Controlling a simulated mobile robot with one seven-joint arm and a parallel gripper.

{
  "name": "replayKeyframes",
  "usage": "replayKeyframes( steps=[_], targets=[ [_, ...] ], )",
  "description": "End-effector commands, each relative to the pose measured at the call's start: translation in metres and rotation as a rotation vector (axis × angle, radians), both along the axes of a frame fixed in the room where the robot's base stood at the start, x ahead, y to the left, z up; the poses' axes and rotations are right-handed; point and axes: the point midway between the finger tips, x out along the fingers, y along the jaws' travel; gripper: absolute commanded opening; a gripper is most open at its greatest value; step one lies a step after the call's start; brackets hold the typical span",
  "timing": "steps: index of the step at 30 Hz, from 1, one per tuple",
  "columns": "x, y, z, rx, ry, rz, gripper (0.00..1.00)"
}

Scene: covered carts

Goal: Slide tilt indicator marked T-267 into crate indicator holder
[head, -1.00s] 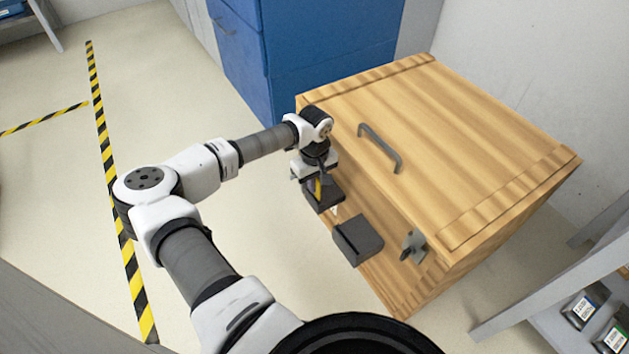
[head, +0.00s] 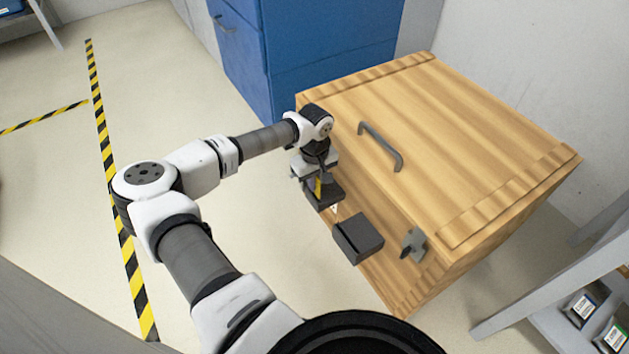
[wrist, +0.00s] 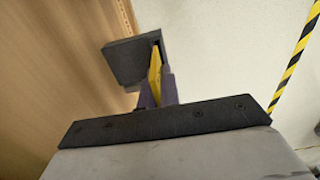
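The wooden crate (head: 470,140) stands right of centre in the head view. In the wrist view, the indicator (wrist: 155,75) stands edge-on between the fingers (wrist: 158,95). Its far end reaches the slotted side of the dark holder (wrist: 130,62); how deep it sits is unclear. The mark T-267 is not readable.
The crate's lid has a grey handle (head: 381,147), close to my wrist, and a metal latch (head: 413,244) at the front. A blue cabinet (head: 320,60) stands behind. A grey shelf (head: 560,290) with small labelled items is at the right. The floor to the left is clear.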

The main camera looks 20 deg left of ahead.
Motion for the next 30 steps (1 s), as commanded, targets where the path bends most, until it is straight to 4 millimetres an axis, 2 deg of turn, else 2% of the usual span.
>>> replayKeyframes(
  steps=[20,30],
  targets=[
    [-0.0002,0.0001,-0.0002,0.001,0.001,0.000,0.00],
    [0.0000,0.0001,-0.0072,0.001,0.001,0.000,0.00]
  ],
)
